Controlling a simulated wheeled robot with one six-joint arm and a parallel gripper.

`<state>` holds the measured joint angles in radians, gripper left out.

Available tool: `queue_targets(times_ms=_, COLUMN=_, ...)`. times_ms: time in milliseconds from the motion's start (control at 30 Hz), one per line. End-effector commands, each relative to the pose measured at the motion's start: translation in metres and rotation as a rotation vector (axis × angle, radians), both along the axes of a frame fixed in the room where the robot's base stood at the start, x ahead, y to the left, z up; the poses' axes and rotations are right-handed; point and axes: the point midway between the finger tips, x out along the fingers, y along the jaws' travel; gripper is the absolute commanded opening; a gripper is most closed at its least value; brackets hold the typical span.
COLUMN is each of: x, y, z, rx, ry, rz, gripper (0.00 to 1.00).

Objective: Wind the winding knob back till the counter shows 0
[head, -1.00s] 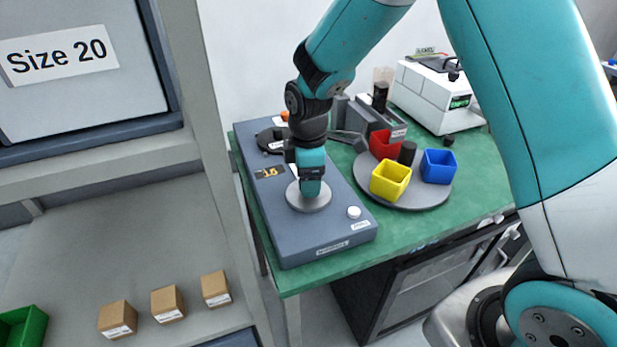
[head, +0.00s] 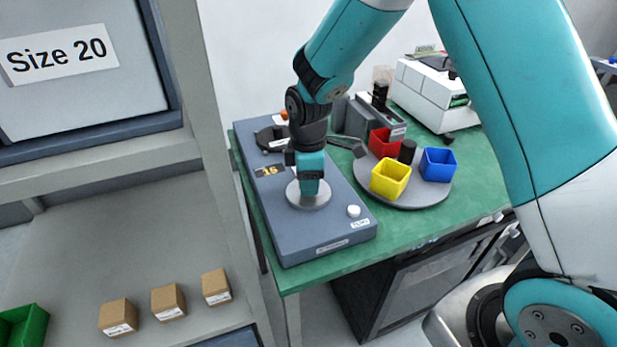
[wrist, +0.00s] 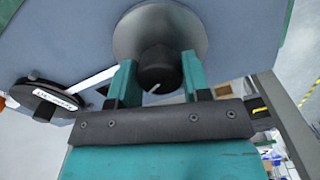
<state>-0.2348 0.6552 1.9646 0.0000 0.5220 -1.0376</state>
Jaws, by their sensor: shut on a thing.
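The winding knob (wrist: 160,68) is a dark round knob with a white pointer line, standing on a pale metal disc (head: 322,199). The disc also shows in the wrist view (wrist: 150,25). My gripper (wrist: 158,78) points down over the disc and is shut on the knob, one finger on each side. In the head view my gripper (head: 309,188) hides the knob.
A black reel (head: 268,140) sits at the box's far end, and a white button (head: 354,211) near its front. On the green table (head: 425,229), a round grey tray (head: 410,204) holds red, yellow and blue bins. A grey shelf (head: 120,230) stands left.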

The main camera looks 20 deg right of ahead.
Motion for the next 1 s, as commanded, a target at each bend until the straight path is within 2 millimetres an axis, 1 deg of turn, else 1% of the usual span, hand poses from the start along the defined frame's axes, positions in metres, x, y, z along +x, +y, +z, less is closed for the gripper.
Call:
queue_targets(times_ms=267, x=0.0001, y=0.0001, z=0.0011, rx=0.000, ry=0.000, rz=-0.164, gripper=0.20)
queue_targets(times_ms=1000, x=0.0009, y=0.0001, z=0.0016, rx=0.001, ry=-0.002, rz=-0.861, gripper=0.20)
